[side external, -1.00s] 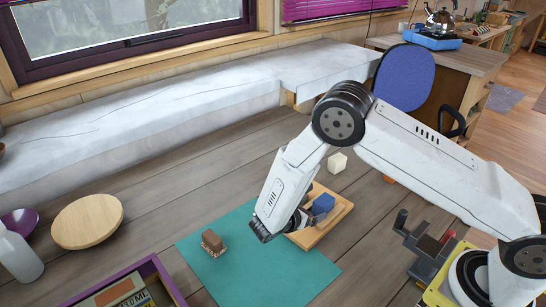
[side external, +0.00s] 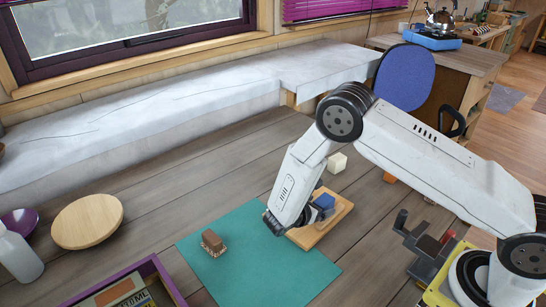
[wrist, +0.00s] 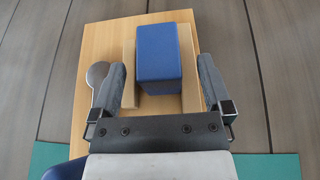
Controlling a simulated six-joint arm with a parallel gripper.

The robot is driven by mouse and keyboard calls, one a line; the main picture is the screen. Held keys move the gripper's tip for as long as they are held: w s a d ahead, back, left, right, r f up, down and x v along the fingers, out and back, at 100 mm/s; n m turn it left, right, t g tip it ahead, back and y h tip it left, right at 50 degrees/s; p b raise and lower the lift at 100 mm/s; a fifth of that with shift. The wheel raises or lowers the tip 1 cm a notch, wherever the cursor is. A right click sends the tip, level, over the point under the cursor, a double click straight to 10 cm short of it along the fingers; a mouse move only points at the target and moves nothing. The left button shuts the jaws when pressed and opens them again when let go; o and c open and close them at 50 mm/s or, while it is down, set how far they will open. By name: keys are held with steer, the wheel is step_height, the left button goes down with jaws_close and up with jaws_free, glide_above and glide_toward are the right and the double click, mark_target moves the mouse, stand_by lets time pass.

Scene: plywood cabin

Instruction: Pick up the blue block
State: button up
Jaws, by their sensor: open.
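The blue block (side external: 324,203) sits on a wooden board (side external: 337,218) at the back edge of the teal mat. In the wrist view the blue block (wrist: 165,52) lies between two low wooden strips on the board (wrist: 92,60). My gripper (wrist: 162,80) is open, with one grey finger on each side of the block's near part and a gap on both sides. It holds nothing. In the side view my gripper (side external: 308,214) is beside the block, and its fingers are partly hidden by the wrist.
A brown block (side external: 212,242) lies on the teal mat (side external: 250,270). A cream block (side external: 337,163) and an orange block (side external: 389,178) stand behind the board. A round wooden plate (side external: 87,221) and a purple-edged box (side external: 130,289) are at left.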

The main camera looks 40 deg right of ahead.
mark_target(324, 203)
steer(key=shift+x, duration=1.6)
jaws_close()
